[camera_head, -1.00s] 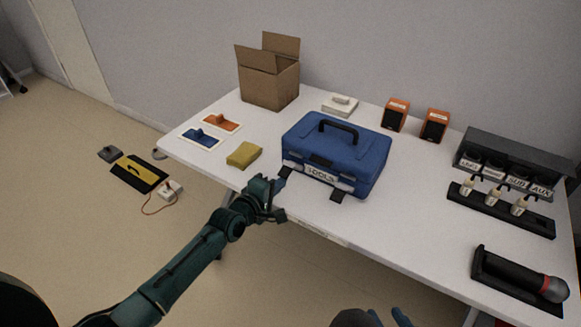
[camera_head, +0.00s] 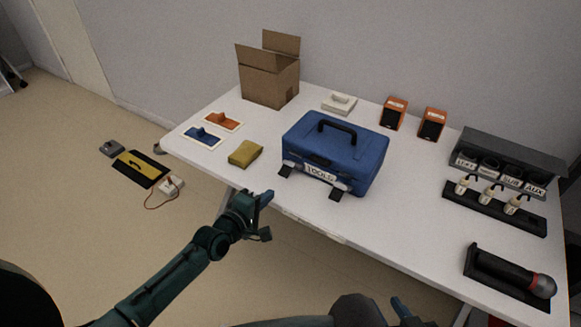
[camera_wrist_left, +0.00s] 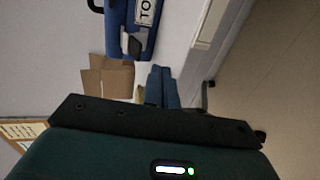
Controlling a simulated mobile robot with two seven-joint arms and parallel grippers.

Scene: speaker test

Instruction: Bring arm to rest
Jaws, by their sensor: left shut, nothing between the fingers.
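My left arm comes in from the lower left in the head view. Its gripper (camera_head: 266,197) is shut and empty, in front of the table's front edge and apart from the toolbox. In the left wrist view its blue fingers (camera_wrist_left: 162,87) lie together with nothing between them. The blue toolbox (camera_head: 335,153) stands closed on the table, its black handle up and two dark latches on its front. It also shows at the top of the left wrist view (camera_wrist_left: 117,25). My right gripper (camera_head: 402,308) shows only partly at the bottom edge; its jaw state is unclear.
The white table (camera_head: 400,225) holds an open cardboard box (camera_head: 268,85), a yellow sponge-like block (camera_head: 245,153), two orange-black speakers (camera_head: 393,113), a labelled holder (camera_head: 505,165), a rack of small bottles (camera_head: 495,207) and a microphone (camera_head: 540,285). A yellow-black board (camera_head: 140,168) lies on the floor.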

